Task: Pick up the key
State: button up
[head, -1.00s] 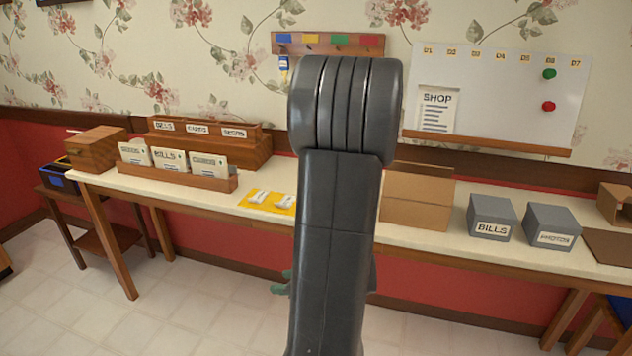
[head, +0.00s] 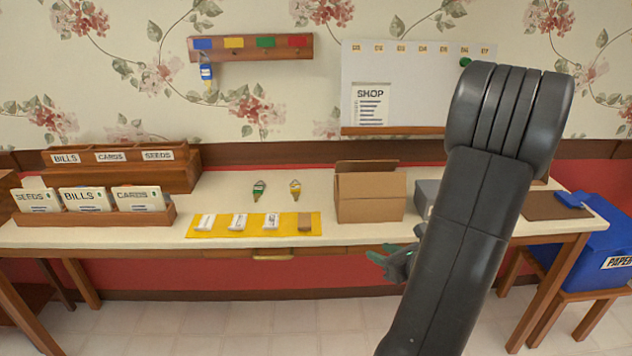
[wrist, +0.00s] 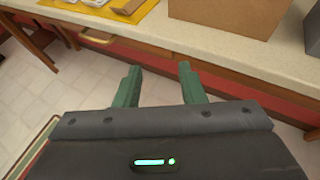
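A key with a green tag (head: 259,190) and a key with a yellow tag (head: 295,189) lie apart on the cream table (head: 330,187), between the card boxes and the cardboard box. A key with a blue tag (head: 206,74) hangs from the left end of the wall rack (head: 250,47). My gripper (head: 384,263) is low in front of the table edge, partly hidden by my arm. In the wrist view my gripper (wrist: 159,70) has its two green fingers apart with nothing between them. No key shows in the wrist view.
A yellow mat (head: 190,229) with several small packets lies at the table's front edge. A cardboard box (head: 370,204) stands right of the keys. Wooden card boxes (head: 110,218) fill the left. The table around the two keys is clear.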

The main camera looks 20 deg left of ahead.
aim_at(258, 191)
jog(key=j+z, duration=0.2)
jog(key=j, duration=0.35)
jog(key=j+z, duration=0.2)
jog(key=j, duration=0.35)
jog(key=j+z, duration=0.2)
jog(key=j, duration=0.35)
jog(key=j+z, duration=0.25)
jog(key=j, duration=0.3)
jog(key=k+j+z, duration=0.2)
jog(key=j, duration=0.6)
jog(key=k+j, duration=0.1)
jog(key=j, duration=0.2)
